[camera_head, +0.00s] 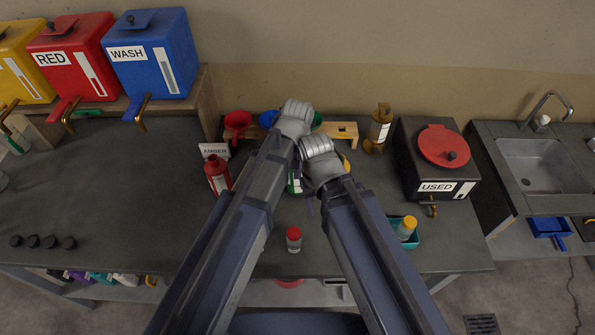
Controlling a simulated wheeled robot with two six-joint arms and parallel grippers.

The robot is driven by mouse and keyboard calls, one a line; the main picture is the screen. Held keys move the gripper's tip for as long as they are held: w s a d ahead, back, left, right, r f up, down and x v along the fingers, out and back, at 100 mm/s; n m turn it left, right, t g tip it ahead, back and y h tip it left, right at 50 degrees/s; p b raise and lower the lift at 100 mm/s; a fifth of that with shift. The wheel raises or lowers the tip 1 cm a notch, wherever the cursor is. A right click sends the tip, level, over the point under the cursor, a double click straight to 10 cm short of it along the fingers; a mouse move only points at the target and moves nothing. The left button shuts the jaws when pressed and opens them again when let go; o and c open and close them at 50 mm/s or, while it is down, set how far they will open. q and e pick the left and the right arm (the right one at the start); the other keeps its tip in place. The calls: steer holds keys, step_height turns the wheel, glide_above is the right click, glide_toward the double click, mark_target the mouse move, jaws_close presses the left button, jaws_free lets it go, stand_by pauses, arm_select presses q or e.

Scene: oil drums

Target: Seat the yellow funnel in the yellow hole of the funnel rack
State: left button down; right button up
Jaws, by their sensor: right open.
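The wooden funnel rack (344,133) stands at the back of the bench, partly hidden behind my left gripper. A red funnel (238,121) and a blue funnel (268,118) sit at its left, and a bit of green (316,121) shows farther right. The rack's right end looks empty. A small piece of yellow (346,162), perhaps the yellow funnel, shows beside my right gripper (320,158), mostly hidden by it. My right gripper is open, in front of the rack. My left gripper (296,117) is over the rack's middle; its fingers are hidden.
A red bottle (218,174) stands left of my arms, and a red-capped jar (293,239) stands between them. A brown bottle (378,130) and the black USED tank (430,180) are at the right. A teal tray (405,236) holds a yellow-capped bottle. The left bench is mostly clear.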

arm_select(q)
steer(key=c, duration=0.7)
jaws_free()
arm_select(e)
steer(key=shift+r, duration=0.1)
